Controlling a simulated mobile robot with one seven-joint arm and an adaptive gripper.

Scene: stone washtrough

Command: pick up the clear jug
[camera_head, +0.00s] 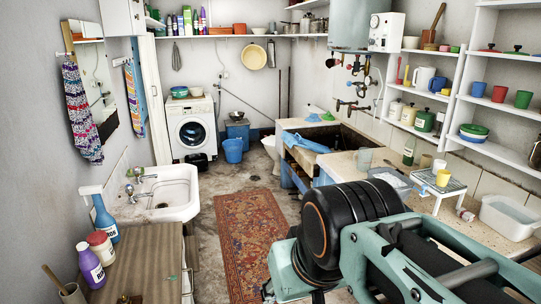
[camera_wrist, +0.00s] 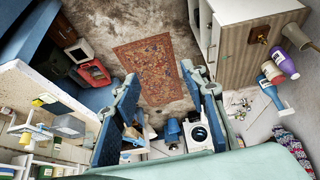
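Patterned rug and floor show beyond the fingers. In the head view my arm fills the lower right, and the fingers cannot be made out there.
The stone trough (camera_head: 325,136) is against the right wall. A wire rack (camera_head: 438,184) with a yellow cup and a clear tub (camera_head: 508,216) stand on the right counter. Shelves (camera_head: 500,154) hang above. A sink (camera_head: 165,193) is at left. The rug (camera_head: 250,235) area is clear floor.

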